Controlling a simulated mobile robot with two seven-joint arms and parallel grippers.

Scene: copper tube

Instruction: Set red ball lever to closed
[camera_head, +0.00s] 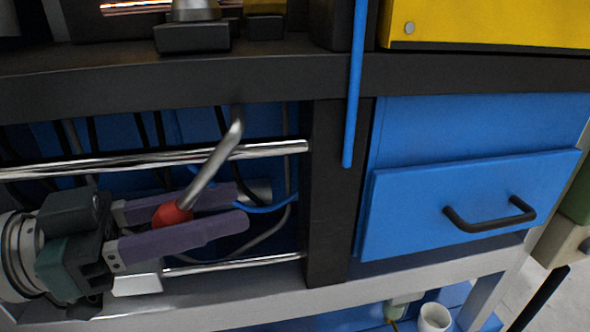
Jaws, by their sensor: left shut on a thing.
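The red ball (172,214) sits at the lower end of a slanted metal lever rod (215,158). The rod rises to the right from the ball, passing in front of the upper chrome rail. My left gripper (205,212) comes in from the left with its two purple fingers on either side of the ball. It is shut on the ball, and the near finger hides part of it. The lever's pivot is not clearly visible. My right gripper is not in view.
A chrome rail (60,170) runs above my left gripper, and another lies below. A dark post (328,200) stands to the right, with a blue drawer (410,210) and its black handle (490,220) beyond. Thin tubes run behind the fingers. A white cup (434,318) stands below.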

